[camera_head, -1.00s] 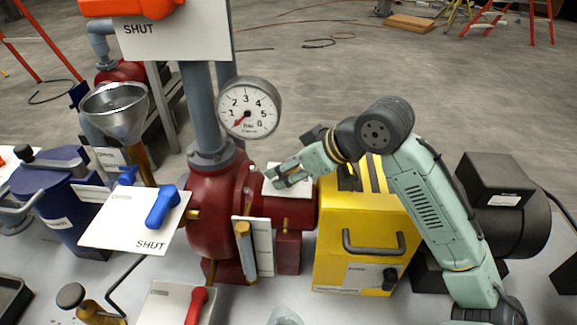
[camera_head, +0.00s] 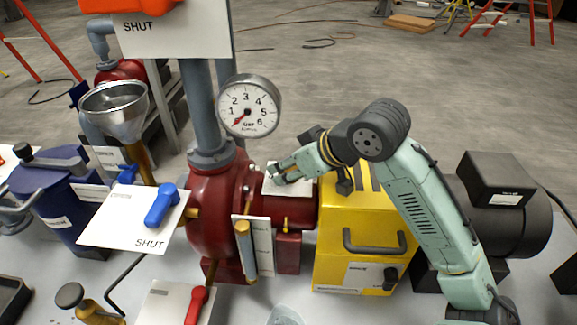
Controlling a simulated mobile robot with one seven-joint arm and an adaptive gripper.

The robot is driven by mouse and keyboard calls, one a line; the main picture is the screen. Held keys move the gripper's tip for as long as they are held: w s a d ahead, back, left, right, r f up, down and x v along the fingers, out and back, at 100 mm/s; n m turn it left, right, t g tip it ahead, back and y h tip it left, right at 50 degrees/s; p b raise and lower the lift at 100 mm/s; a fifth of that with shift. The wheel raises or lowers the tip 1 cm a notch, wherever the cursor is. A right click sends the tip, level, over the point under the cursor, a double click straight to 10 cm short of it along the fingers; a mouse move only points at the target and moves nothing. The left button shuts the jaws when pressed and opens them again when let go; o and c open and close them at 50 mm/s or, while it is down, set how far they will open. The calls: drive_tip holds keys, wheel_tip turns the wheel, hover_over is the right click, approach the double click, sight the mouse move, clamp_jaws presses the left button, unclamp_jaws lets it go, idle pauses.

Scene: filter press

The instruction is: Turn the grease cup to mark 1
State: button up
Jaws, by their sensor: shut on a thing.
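My gripper (camera_head: 276,177) is over the white plate (camera_head: 303,187) on top of the red pump's (camera_head: 215,215) bearing housing. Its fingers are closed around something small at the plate. The grease cup is hidden by the fingers, and no mark or number on the plate can be read from here. My wrist reaches in from the right, above the yellow guard.
A pressure gauge (camera_head: 248,106) stands behind and left of my gripper, beside the grey vertical pipe (camera_head: 203,110). The yellow guard (camera_head: 362,235) with a dark handle lies under my arm. A blue lever (camera_head: 162,206) on a white SHUT plate is at left.

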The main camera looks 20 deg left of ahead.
drive_tip(key=o, duration=1.2)
drive_tip(key=shift+c, duration=0.2)
drive_tip(key=v, duration=1.2)
